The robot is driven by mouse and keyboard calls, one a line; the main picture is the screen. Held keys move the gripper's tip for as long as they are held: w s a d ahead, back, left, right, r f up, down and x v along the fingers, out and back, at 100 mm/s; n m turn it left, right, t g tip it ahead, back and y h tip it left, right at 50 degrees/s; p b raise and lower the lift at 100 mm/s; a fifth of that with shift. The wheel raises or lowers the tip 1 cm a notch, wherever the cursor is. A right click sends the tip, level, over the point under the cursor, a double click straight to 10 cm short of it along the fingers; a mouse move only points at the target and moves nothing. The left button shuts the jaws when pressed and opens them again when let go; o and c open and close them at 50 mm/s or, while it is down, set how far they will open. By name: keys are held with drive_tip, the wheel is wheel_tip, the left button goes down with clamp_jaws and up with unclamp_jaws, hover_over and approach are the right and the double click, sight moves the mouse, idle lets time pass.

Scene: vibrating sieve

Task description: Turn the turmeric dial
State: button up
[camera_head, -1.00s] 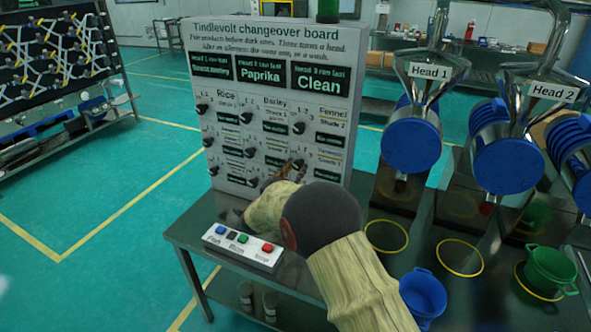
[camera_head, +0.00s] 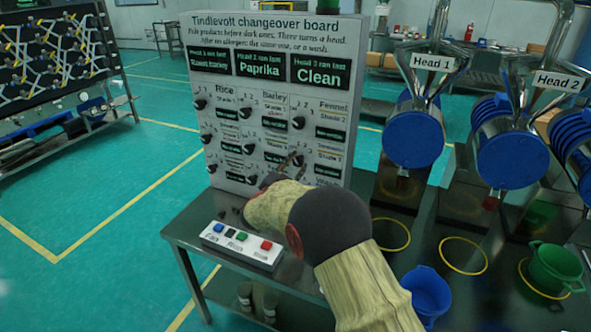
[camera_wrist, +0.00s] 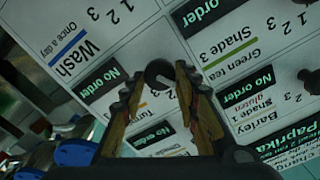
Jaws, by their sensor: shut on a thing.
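The selector board (camera_head: 275,50) stands upright at the back of the table, with rows of black dials and dark displays. My gripper (camera_head: 287,168) is at its lower right part in the head view, where my arm hides some dials. In the wrist view the fingers of my gripper (camera_wrist: 165,85) are shut on a dark round dial (camera_wrist: 158,72), one finger on each side. A label beside it begins with "Tu", so this looks like the turmeric dial.
Labels for Wash (camera_wrist: 75,45) and Green tea (camera_wrist: 230,45) lie on either side of my gripper. A button box (camera_head: 240,245) sits on the table in front of the board. Blue-ended heads (camera_head: 415,138), a blue bucket (camera_head: 425,293) and a green pot (camera_head: 555,265) stand to the right.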

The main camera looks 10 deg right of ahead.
drive_tip(key=m+b, duration=0.1)
drive_tip(key=m, duration=0.1)
drive_tip(key=m+b, duration=0.2)
drive_tip(key=shift+f+m, duration=0.2)
drive_tip(key=shift+m, duration=0.2)
drive_tip(key=m+b, duration=0.2)
drive_tip(key=m, duration=0.1)
drive_tip(key=shift+m, duration=0.3)
drive_tip(key=m, duration=0.9)
drive_tip(key=shift+f, duration=0.15)
drive_tip(key=shift+m, duration=0.3)
drive_tip(key=o, duration=1)
drive_tip(key=shift+o, duration=0.7)
drive_tip(key=shift+s, duration=0.1)
